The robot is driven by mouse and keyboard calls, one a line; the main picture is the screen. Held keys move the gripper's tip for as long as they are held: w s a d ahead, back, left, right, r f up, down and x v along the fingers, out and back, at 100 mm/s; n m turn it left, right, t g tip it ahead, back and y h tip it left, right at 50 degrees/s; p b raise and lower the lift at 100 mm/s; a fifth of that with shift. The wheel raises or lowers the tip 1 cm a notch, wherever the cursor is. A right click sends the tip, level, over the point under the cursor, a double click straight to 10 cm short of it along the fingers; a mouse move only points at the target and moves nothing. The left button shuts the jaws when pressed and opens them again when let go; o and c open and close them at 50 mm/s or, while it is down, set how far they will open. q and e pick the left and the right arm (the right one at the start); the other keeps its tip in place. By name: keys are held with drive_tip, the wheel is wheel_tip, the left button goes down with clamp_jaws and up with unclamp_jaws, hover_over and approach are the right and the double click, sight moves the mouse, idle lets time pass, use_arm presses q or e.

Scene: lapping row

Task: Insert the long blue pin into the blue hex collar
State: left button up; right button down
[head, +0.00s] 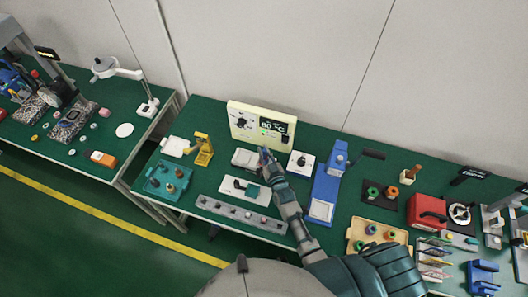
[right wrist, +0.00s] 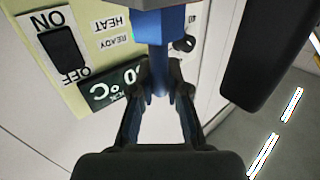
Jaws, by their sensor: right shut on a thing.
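My right gripper (head: 266,160) is in front of the cream heater control box, over the grey and white fixtures on the bench. In the right wrist view its two fingers (right wrist: 165,85) are shut on a blue thing, which I take to be the long blue pin (right wrist: 165,24). The pin has a wide blue part beyond the fingertips and a narrower part between them. In the head view it is too small to make out. I cannot pick out the blue hex collar for certain in either view. My left gripper is not in view.
The cream control box (head: 241,127) stands close behind my right gripper. A tall blue press (head: 326,188) stands to the right. A teal tray (head: 152,185) is at left; a beige tray (head: 352,236) is at right. A grey strip (head: 215,207) lies along the front.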

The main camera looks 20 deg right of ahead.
drive_tip(key=shift+f+b, duration=0.75)
drive_tip(key=shift+f, duration=0.2)
drive_tip(key=c, duration=1.1)
unclamp_jaws()
drive_tip(key=shift+s, duration=0.1)
drive_tip(key=shift+s+f, duration=0.1)
drive_tip(key=shift+s, duration=0.15)
drive_tip(key=s, duration=0.7)
drive_tip(key=s+d, duration=0.1)
drive_tip(key=s, duration=0.3)
drive_tip(key=shift+s, duration=0.15)
